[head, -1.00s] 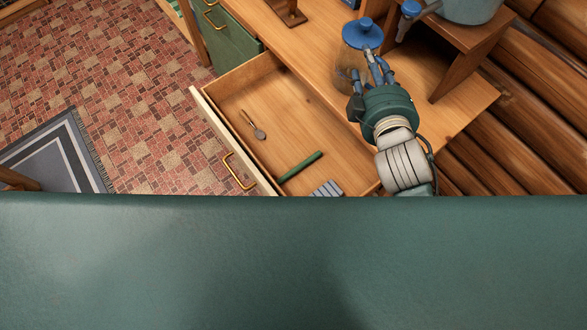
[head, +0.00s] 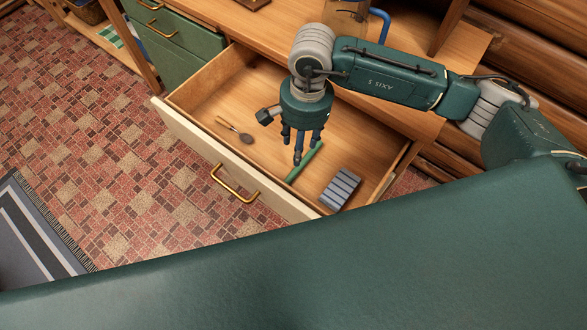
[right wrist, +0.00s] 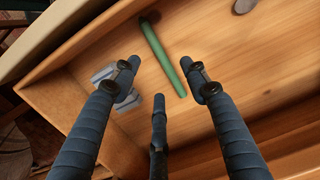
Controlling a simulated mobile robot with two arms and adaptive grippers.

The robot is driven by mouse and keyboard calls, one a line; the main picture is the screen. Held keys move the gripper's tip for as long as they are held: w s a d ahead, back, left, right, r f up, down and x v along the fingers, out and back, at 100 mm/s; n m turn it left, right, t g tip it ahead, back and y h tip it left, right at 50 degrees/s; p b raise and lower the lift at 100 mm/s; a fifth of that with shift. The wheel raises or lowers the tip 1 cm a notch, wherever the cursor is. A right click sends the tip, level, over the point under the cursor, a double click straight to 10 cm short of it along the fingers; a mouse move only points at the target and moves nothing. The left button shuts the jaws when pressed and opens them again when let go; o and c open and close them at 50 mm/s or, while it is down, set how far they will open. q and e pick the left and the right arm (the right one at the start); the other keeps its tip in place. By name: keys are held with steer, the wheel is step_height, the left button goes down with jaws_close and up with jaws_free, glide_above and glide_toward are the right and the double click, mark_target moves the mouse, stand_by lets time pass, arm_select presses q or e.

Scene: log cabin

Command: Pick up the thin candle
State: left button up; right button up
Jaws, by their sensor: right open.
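The thin candle is a slim green stick (head: 305,162) lying on the floor of the open drawer (head: 185,94). In the right wrist view the green candle (right wrist: 161,56) runs from the top centre down toward the right finger. My right gripper (head: 300,150) points down over the drawer, and its fingers cover part of the candle in the head view. In the right wrist view my right gripper (right wrist: 162,85) has its fingers spread with nothing between them. The fingers appear above the candle, apart from it. My left gripper is not in view.
A grey ribbed block (head: 340,188) lies in the drawer near the candle. A small spoon (head: 235,130) lies at the left of the drawer. The drawer walls stand around the gripper. A brass handle (head: 235,185) sticks out in front. The wooden counter (head: 270,35) is behind.

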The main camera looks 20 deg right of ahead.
mark_target(303, 164)
steer(key=shift+h, duration=0.4)
steer(key=f, duration=0.1)
steer(key=d+f, duration=0.1)
steer(key=f, duration=0.1)
steer(key=d+f, duration=0.1)
steer(key=f, duration=0.1)
steer(key=shift+w+p, duration=0.3)
steer(key=f, duration=0.1)
steer(key=f+p, duration=0.1)
steer(key=f, duration=0.3)
steer(key=shift+a, duration=0.25)
steer(key=shift+w+f, duration=0.1)
steer(key=shift+f, duration=0.4)
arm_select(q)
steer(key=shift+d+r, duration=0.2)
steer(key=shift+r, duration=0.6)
arm_select(e)
jaws_close()
